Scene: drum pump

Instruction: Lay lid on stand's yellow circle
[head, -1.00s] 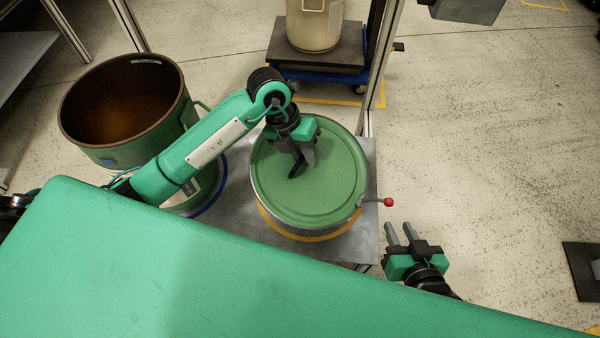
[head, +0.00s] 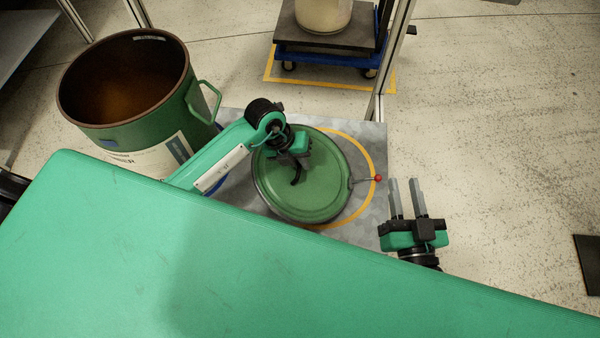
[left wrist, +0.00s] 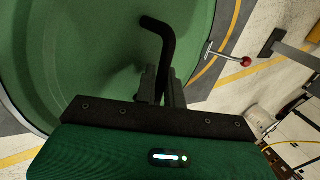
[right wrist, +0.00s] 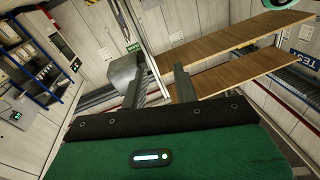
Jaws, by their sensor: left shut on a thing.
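The round green lid (head: 325,190) is over the grey stand (head: 232,203). The stand's yellow circle (head: 373,160) shows as an arc along the lid's upper, right and lower right sides; the lid covers its left part. The lid looks slightly tilted, and I cannot tell whether it touches the stand. My left gripper (head: 297,168) is shut on the lid's black bent handle, which also shows in the left wrist view (left wrist: 166,40). A thin lever with a red knob (head: 378,179) sticks out from the lid's right rim. My right gripper (head: 407,198) is open and empty, right of the stand.
An open green drum (head: 125,90), brown inside, stands left of the stand, with a side handle facing it. A metal post (head: 390,60) rises behind the stand. A blue cart (head: 325,58) with a pale container stands at the back.

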